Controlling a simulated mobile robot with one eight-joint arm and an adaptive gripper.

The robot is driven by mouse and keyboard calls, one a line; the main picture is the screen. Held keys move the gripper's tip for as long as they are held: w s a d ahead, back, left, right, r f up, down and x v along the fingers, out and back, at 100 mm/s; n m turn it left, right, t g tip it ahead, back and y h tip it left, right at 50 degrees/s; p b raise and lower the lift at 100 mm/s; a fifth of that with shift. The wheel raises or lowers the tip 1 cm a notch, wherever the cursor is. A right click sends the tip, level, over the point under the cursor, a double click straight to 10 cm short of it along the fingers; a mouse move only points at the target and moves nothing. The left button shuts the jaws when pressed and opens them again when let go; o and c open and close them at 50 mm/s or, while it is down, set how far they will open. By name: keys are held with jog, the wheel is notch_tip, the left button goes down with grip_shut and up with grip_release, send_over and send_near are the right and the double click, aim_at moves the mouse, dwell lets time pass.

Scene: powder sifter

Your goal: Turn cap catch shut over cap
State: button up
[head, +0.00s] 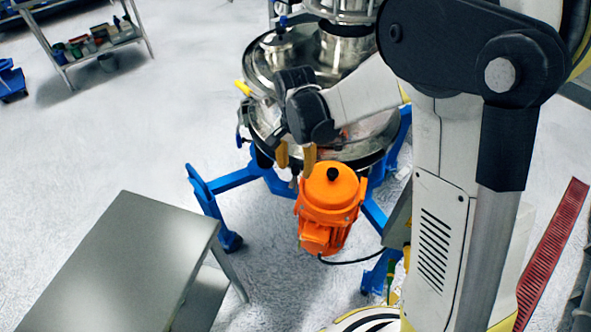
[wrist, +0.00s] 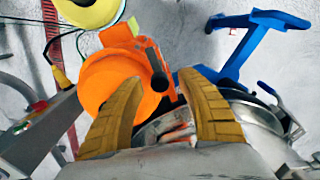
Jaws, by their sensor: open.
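The steel sifter (head: 355,150) stands on a blue frame, with an orange motor (head: 330,205) at its front. The motor has a black knob (head: 332,174) on top. My gripper (head: 295,170) points down beside the sifter's front rim, just left of the motor top. In the wrist view my gripper (wrist: 160,80) has its two tan fingers spread, with nothing visibly held. The orange motor (wrist: 108,78) lies beyond the left finger. The sifter's steel rim (wrist: 240,110) is by the right finger. I cannot make out the cap or its catch for sure; my arm hides part of the sifter.
A grey steel table (head: 130,255) stands at the front left. Blue frame legs (head: 225,180) spread under the sifter. A shelf with small items (head: 98,42) is at the back left, and a red floor grating (head: 552,250) is at right. Open floor lies left.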

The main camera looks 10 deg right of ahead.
jog(key=shift+f, duration=0.3)
grip_shut()
